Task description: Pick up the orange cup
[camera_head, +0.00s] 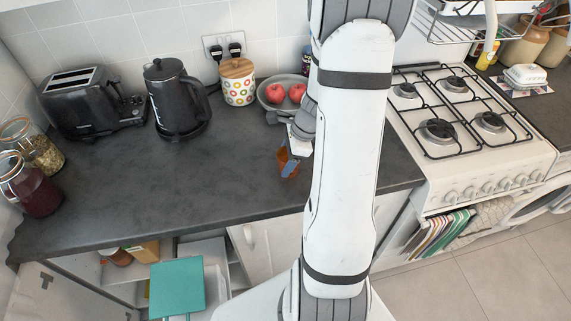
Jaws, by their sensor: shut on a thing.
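The orange cup (283,157) is at the right part of the dark counter, just left of my arm. Only a small part of it shows, because my gripper (289,166) covers much of it. My gripper is shut on the cup, with its fingers pointing down. I cannot tell whether the cup touches the counter or hangs a little above it. My white arm stands across the middle of the view and hides the counter behind it.
A grey bowl of red fruit (269,106) stands close behind my gripper. A patterned canister (238,83), a black kettle (175,101) and a toaster (88,102) line the wall. Jars (30,186) stand far left. A gas stove (470,120) is right. The counter's left-middle is clear.

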